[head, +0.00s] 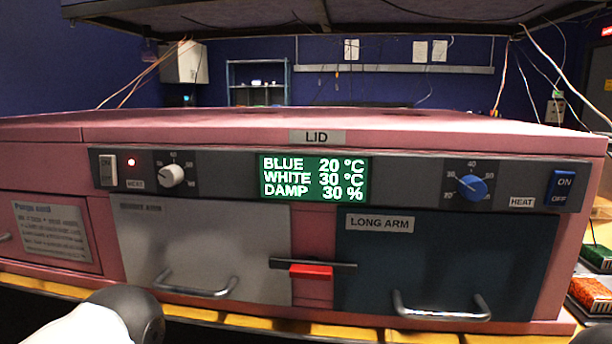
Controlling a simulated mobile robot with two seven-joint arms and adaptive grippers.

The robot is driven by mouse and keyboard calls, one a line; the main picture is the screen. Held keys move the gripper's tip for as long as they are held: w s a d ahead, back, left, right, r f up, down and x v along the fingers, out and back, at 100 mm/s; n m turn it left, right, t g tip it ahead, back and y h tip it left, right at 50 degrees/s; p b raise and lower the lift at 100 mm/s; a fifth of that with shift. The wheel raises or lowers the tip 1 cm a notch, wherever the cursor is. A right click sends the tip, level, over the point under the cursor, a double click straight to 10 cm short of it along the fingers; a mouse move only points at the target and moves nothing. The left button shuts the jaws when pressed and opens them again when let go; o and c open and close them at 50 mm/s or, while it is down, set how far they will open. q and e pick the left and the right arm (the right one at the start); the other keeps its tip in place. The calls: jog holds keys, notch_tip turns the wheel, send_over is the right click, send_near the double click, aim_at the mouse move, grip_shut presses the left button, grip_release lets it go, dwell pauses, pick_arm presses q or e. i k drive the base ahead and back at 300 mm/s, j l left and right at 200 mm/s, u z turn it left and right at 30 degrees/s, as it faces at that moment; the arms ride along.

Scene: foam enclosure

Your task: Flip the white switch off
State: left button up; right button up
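The white switch (108,171) is a small upright rocker at the left end of the dark control strip on the pink enclosure. A red lamp (131,162) glows just right of it, above a HEAT label. I cannot make out any marking on the white switch or which way it is tipped. A white knob (172,176) sits to the right of the lamp. The green display (314,179) reads blue 20 °C, white 30 °C and damp 30 %. Part of my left arm shows at the bottom left, below the panel. Neither gripper is in view.
A blue knob (471,187) and a blue ON/OFF switch (563,188) are at the strip's right end. Below are a pale door (200,245) and a dark teal door (450,260), both with protruding handles. A red latch (311,271) lies between them. Trays (592,294) stand at far right.

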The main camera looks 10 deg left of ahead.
aim_at(108, 163)
jog(key=k+u, duration=0.1)
jog(key=u, duration=0.25)
jog(key=k+j+u, duration=0.1)
jog(key=u, duration=0.2)
jog(key=j+u, duration=0.15)
jog(key=u, duration=0.2)
jog(key=k+j, duration=0.05)
